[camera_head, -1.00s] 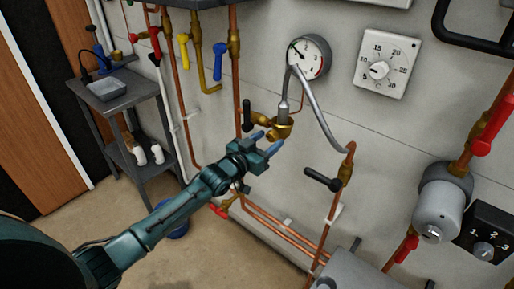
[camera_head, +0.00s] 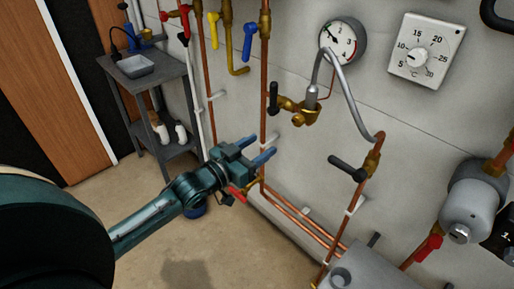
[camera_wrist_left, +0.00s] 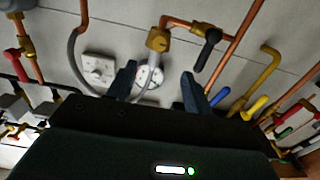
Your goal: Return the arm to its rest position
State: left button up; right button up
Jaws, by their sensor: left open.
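My left arm comes in from the left in the head view. Its gripper (camera_head: 257,153) is open and empty, with its two blue-tipped fingers apart. It is below and left of the brass fitting (camera_head: 300,109) with the black-handled valve. In the left wrist view the open fingers (camera_wrist_left: 158,88) show with nothing between them, and the brass fitting (camera_wrist_left: 158,40) is beyond them. The grey hose (camera_head: 350,97) runs from the fitting to a copper pipe with a second black-handled valve (camera_head: 347,168). My right gripper is not in view.
A pressure gauge (camera_head: 342,42) and a temperature dial (camera_head: 427,50) are on the wall. A grey shelf table (camera_head: 165,72) with a tray (camera_head: 135,66) stands at the left. A red handle (camera_head: 236,195) shows just below the gripper. Copper pipes run along the wall; the floor (camera_head: 190,255) is clear.

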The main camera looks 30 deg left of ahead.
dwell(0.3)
pick_arm(q)
jog(key=s+d+f+g+y, duration=0.1)
jog(key=s+d+f+g, duration=0.2)
jog(key=s+f, duration=0.7)
jog(key=s+d+f+n+g+y, duration=0.1)
jog(key=s+d+f+g, duration=0.3)
jog(key=s+f, duration=0.7)
jog(key=shift+s+d+f+y, duration=0.2)
jog(key=shift+d+f+y, duration=0.15)
jog(key=shift+d+y, duration=0.4)
jog(key=shift+a, duration=0.1)
